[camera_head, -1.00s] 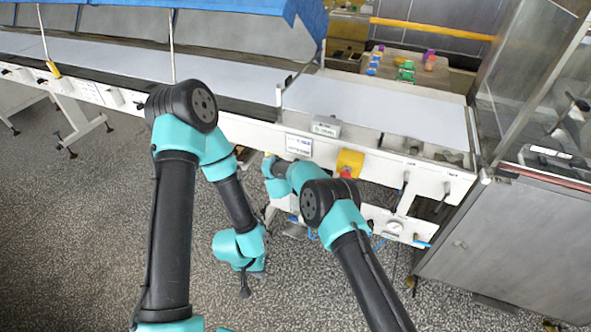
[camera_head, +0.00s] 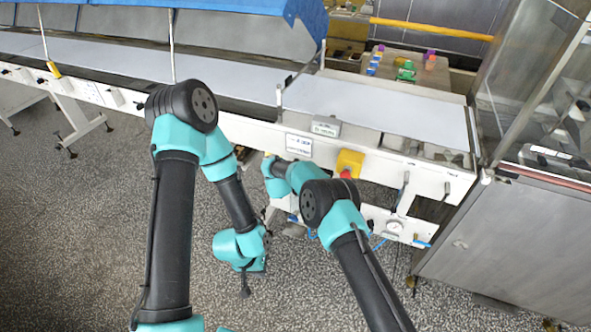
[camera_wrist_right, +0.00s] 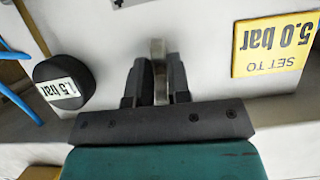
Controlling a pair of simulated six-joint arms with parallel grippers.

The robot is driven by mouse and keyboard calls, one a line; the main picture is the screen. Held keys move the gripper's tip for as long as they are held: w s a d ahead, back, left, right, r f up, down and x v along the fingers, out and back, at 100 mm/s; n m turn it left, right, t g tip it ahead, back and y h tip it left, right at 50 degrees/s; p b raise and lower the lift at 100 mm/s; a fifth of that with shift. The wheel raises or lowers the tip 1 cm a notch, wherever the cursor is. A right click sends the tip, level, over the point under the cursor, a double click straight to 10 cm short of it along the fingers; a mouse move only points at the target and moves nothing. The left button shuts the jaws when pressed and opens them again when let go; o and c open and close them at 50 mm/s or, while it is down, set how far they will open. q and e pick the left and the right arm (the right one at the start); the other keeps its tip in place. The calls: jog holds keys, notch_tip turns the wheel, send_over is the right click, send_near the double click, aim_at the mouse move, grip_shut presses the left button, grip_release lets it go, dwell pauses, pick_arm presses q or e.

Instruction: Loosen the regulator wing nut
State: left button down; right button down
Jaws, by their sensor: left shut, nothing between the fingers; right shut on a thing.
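In the right wrist view my right gripper (camera_wrist_right: 157,80) is shut on a small grey metal piece, the wing nut (camera_wrist_right: 158,58), which stands upright between its two dark fingers. Most of the nut's lower part is hidden by the fingers. In the head view the right gripper and the nut are hidden; my right arm reaches to the front of the white machine frame. My left gripper (camera_head: 246,290) hangs over the speckled floor below its teal wrist, away from the machine. It is shut and empty, and looks small in this view.
A black round cap (camera_wrist_right: 64,83) marked 1.5 bar sits left of the right gripper. A yellow sign (camera_wrist_right: 274,44) reading SET TO 5.0 bar, upside down, is on its right. A yellow box with a red button (camera_head: 349,163) and a gauge (camera_head: 394,227) are on the machine front.

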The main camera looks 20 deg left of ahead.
dwell(0.5)
jog(key=c, duration=1.2)
grip_release()
jog(key=shift+o, duration=0.2)
jog(key=v, duration=1.2)
